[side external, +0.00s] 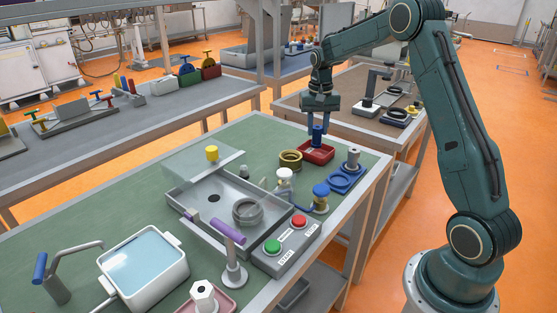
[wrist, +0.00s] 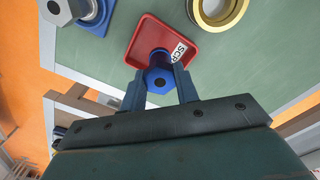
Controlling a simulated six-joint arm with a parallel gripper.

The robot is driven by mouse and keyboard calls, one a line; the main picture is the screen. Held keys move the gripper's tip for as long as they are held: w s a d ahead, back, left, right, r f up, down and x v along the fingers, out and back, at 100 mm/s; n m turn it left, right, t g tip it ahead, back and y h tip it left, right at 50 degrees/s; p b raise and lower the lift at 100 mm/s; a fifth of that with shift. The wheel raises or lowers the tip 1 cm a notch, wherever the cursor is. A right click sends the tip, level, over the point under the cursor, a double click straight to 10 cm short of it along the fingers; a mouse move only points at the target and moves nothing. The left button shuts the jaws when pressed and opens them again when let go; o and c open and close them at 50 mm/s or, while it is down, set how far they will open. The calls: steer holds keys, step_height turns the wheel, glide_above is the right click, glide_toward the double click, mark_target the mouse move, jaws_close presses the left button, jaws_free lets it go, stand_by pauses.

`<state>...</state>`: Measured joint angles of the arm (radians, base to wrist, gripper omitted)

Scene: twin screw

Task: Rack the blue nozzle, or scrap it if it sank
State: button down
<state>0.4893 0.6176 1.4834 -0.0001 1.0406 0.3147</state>
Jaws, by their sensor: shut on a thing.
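My gripper (side external: 318,113) is shut on the blue nozzle (side external: 318,134), which hangs upright below the jaws. In the wrist view the nozzle (wrist: 160,79) shows its hexagonal end with a dark hole, between the two fingers (wrist: 160,88). The red scrap tray (side external: 317,160) is directly under the nozzle; in the wrist view the tray (wrist: 145,33) has a partly covered white label. I cannot tell whether the nozzle's lower end touches the tray floor. A blue rack (side external: 345,183) holds a grey nozzle (side external: 353,160) to the tray's right.
A brass ring (side external: 290,161) stands left of the tray. A grey basin (side external: 208,215) with a clear cover, a button box (side external: 287,245) and a white water tub (side external: 143,272) lie nearer the camera. Blue-capped and white-capped fittings stand near the rack.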

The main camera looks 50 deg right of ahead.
steer(key=shift+f, duration=1.45)
stand_by(1.0)
stand_by(0.5)
steer(key=shift+c, duration=2.1)
jaws_free()
steer(key=shift+r, duration=0.15)
steer(key=shift+r, duration=3.35)
